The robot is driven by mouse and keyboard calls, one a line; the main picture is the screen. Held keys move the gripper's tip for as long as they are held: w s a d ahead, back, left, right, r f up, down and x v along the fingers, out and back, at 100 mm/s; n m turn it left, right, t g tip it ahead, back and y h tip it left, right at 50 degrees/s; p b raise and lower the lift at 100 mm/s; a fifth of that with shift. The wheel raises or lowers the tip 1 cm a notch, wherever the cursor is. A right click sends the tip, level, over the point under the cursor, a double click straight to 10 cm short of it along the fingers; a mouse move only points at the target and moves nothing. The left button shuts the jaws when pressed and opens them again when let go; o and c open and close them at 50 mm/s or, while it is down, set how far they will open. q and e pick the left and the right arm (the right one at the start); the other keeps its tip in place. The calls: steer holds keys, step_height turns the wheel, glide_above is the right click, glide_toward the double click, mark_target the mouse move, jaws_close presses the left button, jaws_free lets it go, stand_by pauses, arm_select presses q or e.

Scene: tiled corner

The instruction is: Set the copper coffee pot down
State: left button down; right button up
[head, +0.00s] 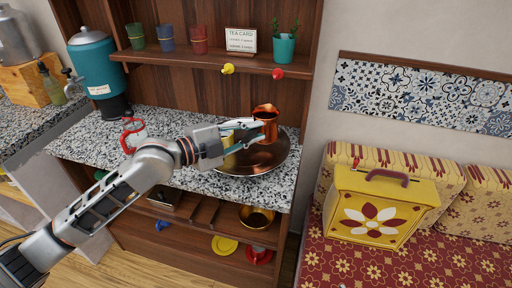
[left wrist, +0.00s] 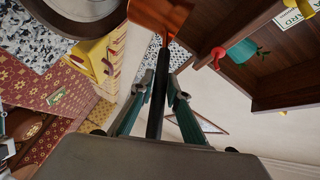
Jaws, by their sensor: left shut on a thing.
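The copper coffee pot (head: 266,122) shows in the head view over the back part of a round dark tray (head: 281,160) on the speckled counter. Whether its base touches the tray or hangs above it, I cannot tell. My left gripper (head: 254,136) reaches in from the left and is shut on the pot's handle. In the left wrist view the pot (left wrist: 163,14) shows at the top edge, and its dark handle (left wrist: 158,92) runs between the two fingers (left wrist: 163,98).
A shelf with cups, a tea card (head: 241,40) and a teal plant pot (head: 284,49) hangs behind. A yellow flowered box (head: 376,207) sits on the right bench.

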arm_select(q)
step_height(320, 180, down, 5)
steer(key=shift+r, duration=0.1)
stand_by(0.3)
steer(key=shift+f+b, duration=0.3)
steer(key=shift+b, duration=0.05)
steer(key=c, duration=2)
jaws_free()
steer(key=shift+o, duration=0.2)
